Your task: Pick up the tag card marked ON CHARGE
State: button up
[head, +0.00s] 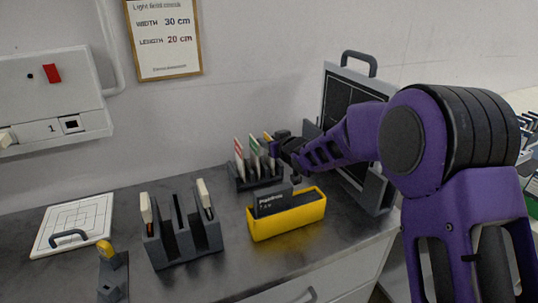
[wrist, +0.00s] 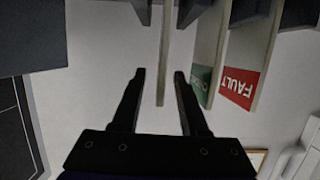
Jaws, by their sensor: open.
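My gripper (wrist: 159,73) is open. In the wrist view a thin pale card (wrist: 163,40) stands edge-on between its two fingers, with gaps on both sides, apart from them. Its face and any ON CHARGE marking cannot be read. Beside it, to the right, are a green-labelled card (wrist: 202,82), its words too oblique to read, and a red card marked FAULT (wrist: 238,85). In the head view my gripper (head: 279,150) is at the dark card rack (head: 243,183), by the card with a yellow-orange top (head: 267,138), which it partly hides.
A yellow bin (head: 287,222) with a dark labelled block stands in front of the rack. A grey slotted holder (head: 183,240) is to the left. A grey framed panel (head: 345,90) stands upright behind my arm. The wall is close behind the rack.

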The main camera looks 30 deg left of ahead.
jog(key=shift+w+a, duration=0.1)
grip_shut()
jog(key=shift+r, duration=0.1)
dwell(0.4)
